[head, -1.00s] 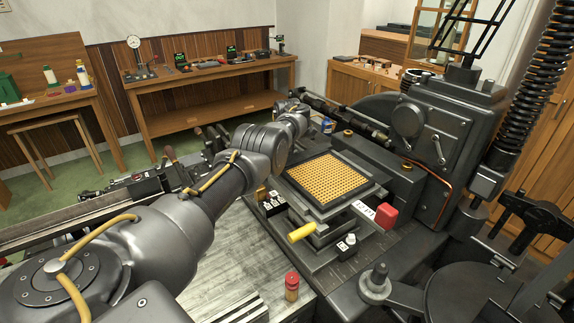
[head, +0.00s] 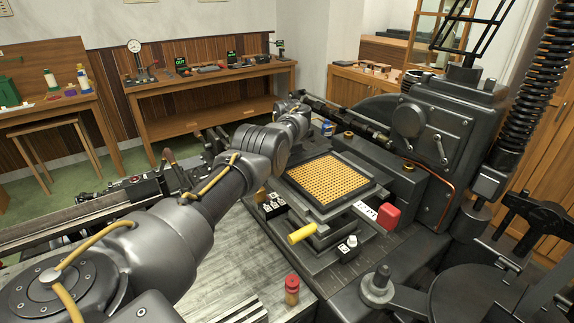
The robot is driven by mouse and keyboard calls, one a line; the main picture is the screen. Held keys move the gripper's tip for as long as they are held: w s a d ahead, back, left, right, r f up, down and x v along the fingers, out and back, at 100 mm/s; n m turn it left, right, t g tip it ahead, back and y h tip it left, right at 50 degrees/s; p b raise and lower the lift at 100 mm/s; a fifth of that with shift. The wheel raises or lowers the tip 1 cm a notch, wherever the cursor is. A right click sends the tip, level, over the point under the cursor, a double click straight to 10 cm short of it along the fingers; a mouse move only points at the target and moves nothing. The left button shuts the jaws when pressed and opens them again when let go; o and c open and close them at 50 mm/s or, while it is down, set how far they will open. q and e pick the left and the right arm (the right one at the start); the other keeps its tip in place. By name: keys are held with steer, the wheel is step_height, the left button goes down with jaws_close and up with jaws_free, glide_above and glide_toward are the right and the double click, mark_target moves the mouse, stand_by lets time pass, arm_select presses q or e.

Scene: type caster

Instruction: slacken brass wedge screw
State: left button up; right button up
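My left arm (head: 225,185) reaches in from the left, and its far end (head: 292,122) is beside the back left of the machine's matrix case. Its gripper fingers are hidden behind the wrist or too small to make out. Two small brass fittings sit on the machine, one (head: 348,135) behind the case and one (head: 408,167) to its right. A small brass piece (head: 261,194) stands by the case's left side, partly behind my arm. I cannot tell which of these is the wedge screw. My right gripper does not show.
The matrix case (head: 328,180) with its gold grid lies in the middle of the machine. Workbenches (head: 210,78) line the back wall.

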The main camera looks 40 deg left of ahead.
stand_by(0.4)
arm_select(q)
steer(key=o, duration=1)
steer(key=shift+c, duration=0.2)
step_height(320, 180, up, 11)
steer(key=b, duration=0.1)
steer(key=shift+f, duration=0.15)
